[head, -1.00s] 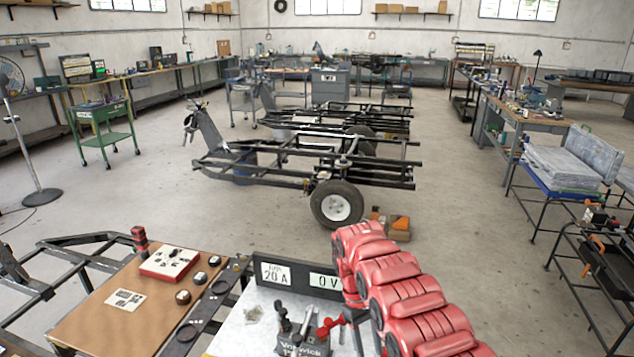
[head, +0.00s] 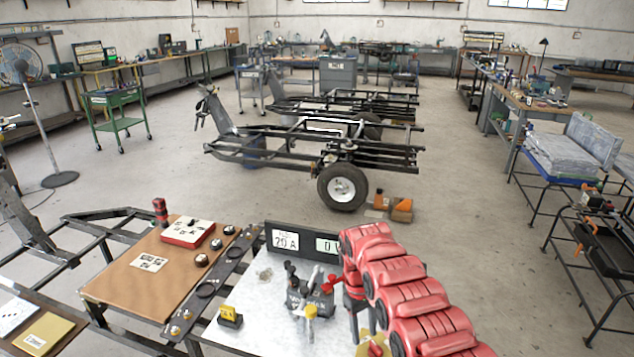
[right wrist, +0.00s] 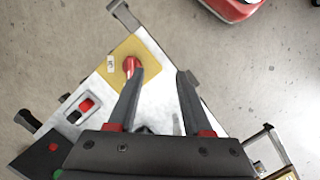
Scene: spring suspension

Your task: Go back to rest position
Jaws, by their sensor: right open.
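My right arm (head: 415,300) comes in red from the lower right of the head view and bends down over the pale bench top (head: 265,325). In the right wrist view my right gripper (right wrist: 160,76) is open with nothing between its dark fingers. A red knob (right wrist: 129,66) on a yellow plate (right wrist: 120,52) lies just beside the left finger. I cannot tell whether they touch. The knob also shows at the bottom of the head view (head: 376,348). My left gripper is not in view.
A vise-like tool (head: 308,294) and a dark display panel (head: 300,243) stand on the bench. A brown board (head: 125,285) with a red box (head: 188,232) lies to the left. Beyond are a trailer frame (head: 300,150) and open floor (head: 230,195).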

